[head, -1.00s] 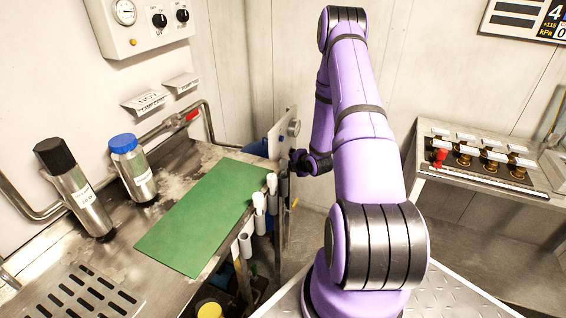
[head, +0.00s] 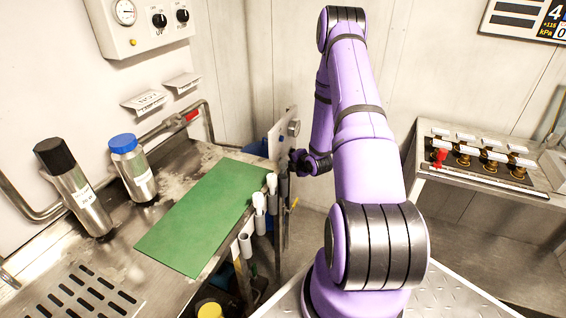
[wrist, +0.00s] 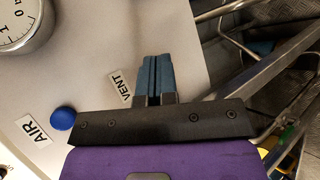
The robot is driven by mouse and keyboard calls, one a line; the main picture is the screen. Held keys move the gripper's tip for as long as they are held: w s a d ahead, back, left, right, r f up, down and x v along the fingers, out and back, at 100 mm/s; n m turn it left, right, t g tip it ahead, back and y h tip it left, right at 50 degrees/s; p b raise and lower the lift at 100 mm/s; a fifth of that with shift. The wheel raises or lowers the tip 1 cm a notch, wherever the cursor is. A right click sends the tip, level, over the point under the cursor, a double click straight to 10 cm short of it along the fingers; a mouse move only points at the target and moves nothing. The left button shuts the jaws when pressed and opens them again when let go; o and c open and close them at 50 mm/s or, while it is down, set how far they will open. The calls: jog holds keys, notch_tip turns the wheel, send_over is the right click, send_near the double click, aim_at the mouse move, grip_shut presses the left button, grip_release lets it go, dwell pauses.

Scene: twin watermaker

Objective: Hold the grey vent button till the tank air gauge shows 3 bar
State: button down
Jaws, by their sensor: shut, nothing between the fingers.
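The white panel (wrist: 185,30) fills much of the wrist view, with a "VENT" label (wrist: 121,87), an "AIR" label (wrist: 34,130) and a blue button (wrist: 62,118). My gripper (wrist: 156,60) is shut and empty, with its blue-grey fingertips over the panel just right of the "VENT" label. No grey vent button shows; my fingers may cover it, and I cannot tell whether they touch it. Part of a round gauge (wrist: 18,22) shows at the top left; its reading cannot be made out. In the head view my gripper (head: 293,162) is at the panel (head: 275,135), seen edge-on.
A steel bench with a green mat (head: 200,215) and two bottles, one black-capped (head: 85,200) and one blue-capped (head: 135,175), stands left. White tubes (head: 260,210) hang at its edge. A console (head: 480,160) with a red lever is at right. Metal rails (wrist: 275,70) run right of the panel.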

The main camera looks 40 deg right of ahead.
jog(key=shift+w+a, duration=0.15)
jog(key=shift+w, duration=0.2)
